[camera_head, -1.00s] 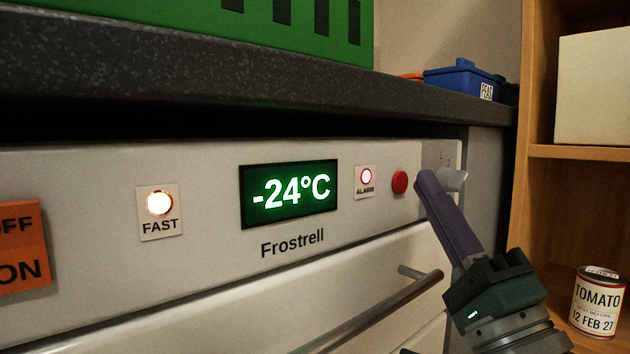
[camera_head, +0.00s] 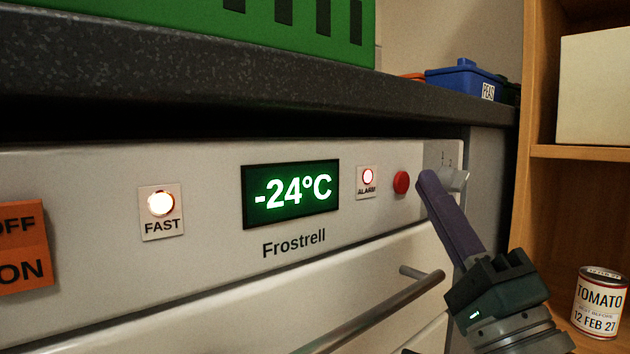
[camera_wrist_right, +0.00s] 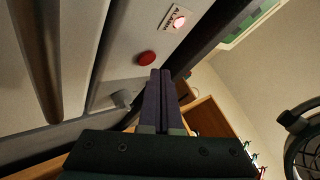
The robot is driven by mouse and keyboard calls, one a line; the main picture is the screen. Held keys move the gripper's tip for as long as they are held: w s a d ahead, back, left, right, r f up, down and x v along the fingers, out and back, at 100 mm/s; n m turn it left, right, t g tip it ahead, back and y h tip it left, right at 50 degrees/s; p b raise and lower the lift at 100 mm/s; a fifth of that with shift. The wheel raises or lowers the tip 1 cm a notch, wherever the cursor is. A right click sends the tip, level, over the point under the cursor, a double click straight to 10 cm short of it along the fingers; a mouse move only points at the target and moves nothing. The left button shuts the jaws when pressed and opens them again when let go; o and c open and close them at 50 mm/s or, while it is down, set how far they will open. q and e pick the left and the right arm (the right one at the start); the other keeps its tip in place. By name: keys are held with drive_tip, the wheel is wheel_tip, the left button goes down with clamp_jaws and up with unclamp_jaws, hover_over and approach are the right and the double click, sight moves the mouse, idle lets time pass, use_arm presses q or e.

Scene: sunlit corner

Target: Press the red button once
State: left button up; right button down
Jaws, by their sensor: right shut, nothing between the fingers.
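The red button (camera_head: 401,182) is a small round knob on the pale freezer panel, right of the lit alarm lamp (camera_head: 367,177). It also shows in the right wrist view (camera_wrist_right: 146,58), just beyond my fingertips. My right gripper (camera_head: 427,177) is shut and empty, its purple fingers pointing up and left. In the head view its tips are just right of the button, with a small gap in the picture. I cannot tell how far the tips are from the panel. My left gripper is not in view.
A grey knob (camera_head: 459,180) is beside my fingertips. The freezer's bar handle (camera_head: 385,308) runs below. The dark worktop (camera_head: 250,100) overhangs the panel. A wooden shelf (camera_head: 570,153) with a tomato can (camera_head: 599,305) stands at the right.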

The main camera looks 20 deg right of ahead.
drive_tip(key=shift+w, duration=0.1)
drive_tip(key=shift+w+a, duration=0.15)
drive_tip(key=shift+w, duration=0.2)
drive_tip(key=shift+w+a+b, duration=0.15)
drive_tip(key=shift+w+b, duration=0.1)
drive_tip(key=shift+b, duration=0.15)
idle(0.6)
idle(0.3)
drive_tip(key=shift+s, duration=0.15)
drive_tip(key=shift+s+d+p, duration=0.2)
drive_tip(key=shift+s+p, duration=0.15)
drive_tip(key=shift+p, duration=0.05)
drive_tip(key=shift+s+d, duration=0.1)
drive_tip(key=shift+s, duration=0.1)
